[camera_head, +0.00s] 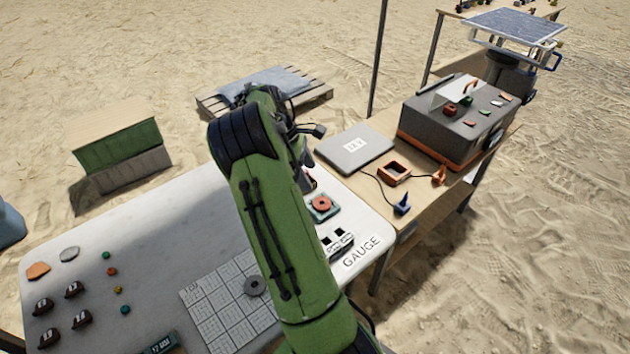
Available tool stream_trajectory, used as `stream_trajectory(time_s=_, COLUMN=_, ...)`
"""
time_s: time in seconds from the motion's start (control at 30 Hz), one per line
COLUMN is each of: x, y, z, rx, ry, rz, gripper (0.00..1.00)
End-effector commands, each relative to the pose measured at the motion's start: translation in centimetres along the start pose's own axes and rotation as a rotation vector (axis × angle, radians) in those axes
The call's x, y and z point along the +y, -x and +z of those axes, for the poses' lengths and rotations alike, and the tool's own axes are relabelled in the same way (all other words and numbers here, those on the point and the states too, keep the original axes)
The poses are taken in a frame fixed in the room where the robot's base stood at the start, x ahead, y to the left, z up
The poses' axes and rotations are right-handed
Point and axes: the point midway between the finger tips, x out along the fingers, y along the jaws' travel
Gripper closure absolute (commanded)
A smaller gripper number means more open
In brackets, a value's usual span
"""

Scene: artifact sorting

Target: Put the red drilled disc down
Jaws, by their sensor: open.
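The red drilled disc (321,203) lies flat on a small teal-grey square block at the right side of the white table, near the GAUGE label. Its centre hole shows. My green arm reaches up across the middle of the view, just left of the disc. My gripper (306,160) is at the far end of the arm, mostly hidden behind the arm's dark joint. It is open and apart from the disc. Its fingertips cannot be made out clearly.
A grey drilled disc (254,286) lies on a white grid sheet (215,312). Several small dark pieces and coloured dots lie at the table's left. A wooden table at right holds a closed laptop (354,150), an orange frame (394,173) and a grey case (455,130).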

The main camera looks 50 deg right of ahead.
Motion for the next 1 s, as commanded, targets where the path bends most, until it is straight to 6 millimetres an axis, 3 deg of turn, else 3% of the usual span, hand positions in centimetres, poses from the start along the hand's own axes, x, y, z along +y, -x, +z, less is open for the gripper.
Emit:
stream_trajectory(time_s=0.27, x=-0.3, y=1.6, z=-0.1, rx=0.01, ry=-0.006, rz=0.004, gripper=0.24)
stream_trajectory(time_s=0.37, x=-1.9, y=4.1, z=-0.6, rx=0.072, ry=-0.058, rz=0.025, gripper=0.24)
stream_trajectory(time_s=0.5, x=-7.0, y=9.6, z=-1.5, rx=0.228, ry=-0.181, rz=0.06, gripper=0.24)
stream_trajectory(time_s=0.7, x=-16.1, y=15.3, z=-1.7, rx=0.445, ry=-0.324, rz=0.075, gripper=0.24)
stream_trajectory(time_s=0.83, x=-22.4, y=17.3, z=-1.1, rx=0.573, ry=-0.398, rz=0.071, gripper=0.24)
stream_trajectory(time_s=1.0, x=-30.1, y=17.4, z=0.6, rx=0.728, ry=-0.482, rz=0.057, gripper=0.24)
